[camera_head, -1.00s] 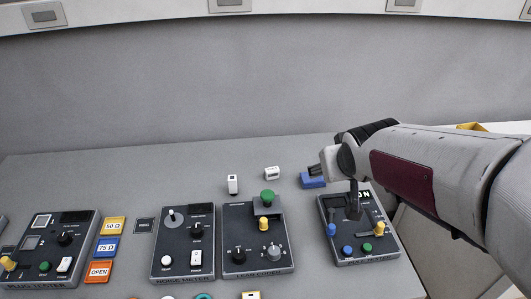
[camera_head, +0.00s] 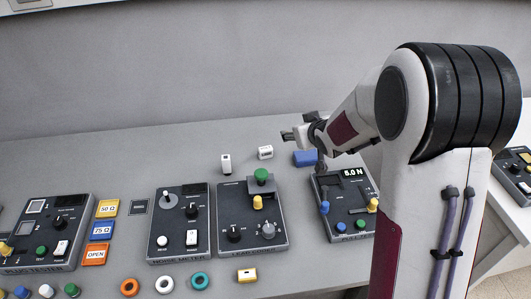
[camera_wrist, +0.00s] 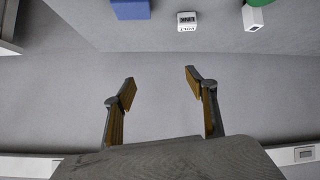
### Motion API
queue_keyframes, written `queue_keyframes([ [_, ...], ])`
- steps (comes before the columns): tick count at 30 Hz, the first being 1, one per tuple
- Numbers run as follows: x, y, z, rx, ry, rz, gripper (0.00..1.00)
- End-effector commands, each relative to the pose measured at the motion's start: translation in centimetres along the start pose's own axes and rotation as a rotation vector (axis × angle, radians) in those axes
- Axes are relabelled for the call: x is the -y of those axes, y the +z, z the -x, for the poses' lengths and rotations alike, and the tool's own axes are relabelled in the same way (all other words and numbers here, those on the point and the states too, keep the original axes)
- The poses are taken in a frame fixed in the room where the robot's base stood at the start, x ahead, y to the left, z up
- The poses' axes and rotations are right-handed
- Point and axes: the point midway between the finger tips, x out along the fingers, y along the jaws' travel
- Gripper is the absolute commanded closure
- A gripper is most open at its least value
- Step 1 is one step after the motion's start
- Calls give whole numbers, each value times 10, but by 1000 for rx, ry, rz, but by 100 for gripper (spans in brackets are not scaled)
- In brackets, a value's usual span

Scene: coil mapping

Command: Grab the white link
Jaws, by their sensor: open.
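Two small white blocks stand at the back of the table. One upright white block (camera_head: 226,163) is on the left and also shows at the top right of the wrist view (camera_wrist: 253,18). The other white block (camera_head: 265,152) is right of it; the wrist view shows it at the top centre (camera_wrist: 187,21) with a dark label. I cannot tell for sure which one is the white link. My gripper (camera_head: 297,133) is open and empty, apart from both blocks, with its fingers also in the wrist view (camera_wrist: 160,83).
A blue block (camera_head: 305,158) lies near my gripper. Coloured rings, including a teal ring (camera_head: 200,280), lie nearer. The back left is clear.

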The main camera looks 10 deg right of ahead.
Motion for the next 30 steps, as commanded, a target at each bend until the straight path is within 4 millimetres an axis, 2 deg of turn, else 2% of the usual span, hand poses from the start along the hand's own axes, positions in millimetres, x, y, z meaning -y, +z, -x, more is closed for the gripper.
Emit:
queue_keyframes([
  [1, 2, 5, -11, -5, -12, 1, 43],
  [6, 10, 14, -43, -43, -55, 8, 43],
  [18, 37, 48, -109, -130, -174, 4, 43],
  [24, 52, 67, -132, -169, -233, -7, 43],
  [30, 60, 76, -142, -191, -264, -15, 43],
])
